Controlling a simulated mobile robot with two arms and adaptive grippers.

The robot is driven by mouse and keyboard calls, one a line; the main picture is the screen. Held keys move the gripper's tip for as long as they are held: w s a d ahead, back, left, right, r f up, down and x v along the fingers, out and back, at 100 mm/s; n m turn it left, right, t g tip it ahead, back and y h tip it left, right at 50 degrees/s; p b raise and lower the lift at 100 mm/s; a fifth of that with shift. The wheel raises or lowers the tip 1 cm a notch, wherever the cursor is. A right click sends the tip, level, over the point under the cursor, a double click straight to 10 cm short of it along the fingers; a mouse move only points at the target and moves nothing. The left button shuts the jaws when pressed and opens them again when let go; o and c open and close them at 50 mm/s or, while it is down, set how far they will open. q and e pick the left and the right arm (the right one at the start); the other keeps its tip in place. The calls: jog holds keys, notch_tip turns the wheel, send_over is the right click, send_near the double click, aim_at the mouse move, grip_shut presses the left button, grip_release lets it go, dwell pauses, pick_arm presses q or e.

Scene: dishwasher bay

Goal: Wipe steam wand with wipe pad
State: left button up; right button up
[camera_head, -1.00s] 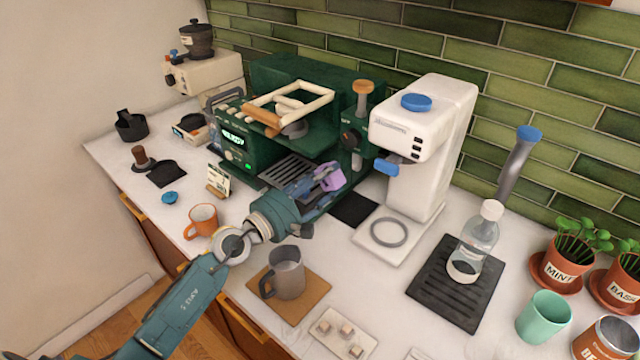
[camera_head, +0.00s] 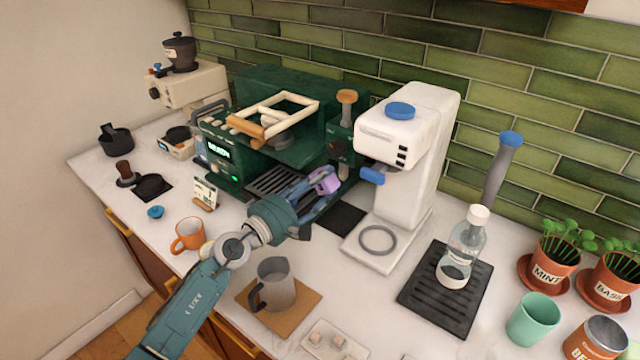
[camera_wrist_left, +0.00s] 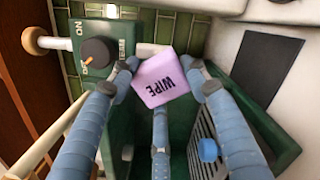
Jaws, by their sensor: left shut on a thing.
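The purple wipe pad (camera_head: 327,182), marked WIPE, is held between the fingertips of my left gripper (camera_head: 318,186). The pad also shows in the left wrist view (camera_wrist_left: 160,80), with blue-grey fingers on both sides of it. It is at the right front of the green espresso machine (camera_head: 230,165), below the column with the dial (camera_head: 336,147). A short pale piece (camera_head: 343,171) hangs under that column, close behind the pad. It may be part of the steam wand, but I cannot tell whether the pad touches it. My right gripper is not in view.
A white grinder (camera_head: 410,150) stands right of the machine. A grey pitcher (camera_head: 277,285) on a brown mat and an orange mug (camera_head: 188,234) stand near my left arm. A bottle (camera_head: 462,250) stands on a black mat (camera_head: 420,305).

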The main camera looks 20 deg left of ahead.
aim_at(334, 186)
pick_arm(q)
jog(key=shift+w+d, duration=0.25)
jog(key=shift+w, duration=0.35)
jog(key=shift+s+d+r+p, duration=0.1)
jog(key=shift+s+d+p, duration=0.2)
jog(key=shift+d+p, duration=0.35)
jog(key=shift+s+d+p, duration=0.3)
jog(key=shift+d+p, duration=0.05)
jog(key=shift+d, duration=0.4)
jog(key=shift+w+a+b, duration=0.2)
jog(key=shift+a+b, duration=0.05)
jog(key=shift+b, duration=0.3)
jog(key=shift+w+a+b, duration=0.25)
jog(key=shift+a+b, duration=0.3)
jog(key=shift+a, duration=0.2)
jog(key=shift+w+a, duration=0.25)
jog(key=shift+a, duration=0.25)
jog(key=shift+r, duration=0.15)
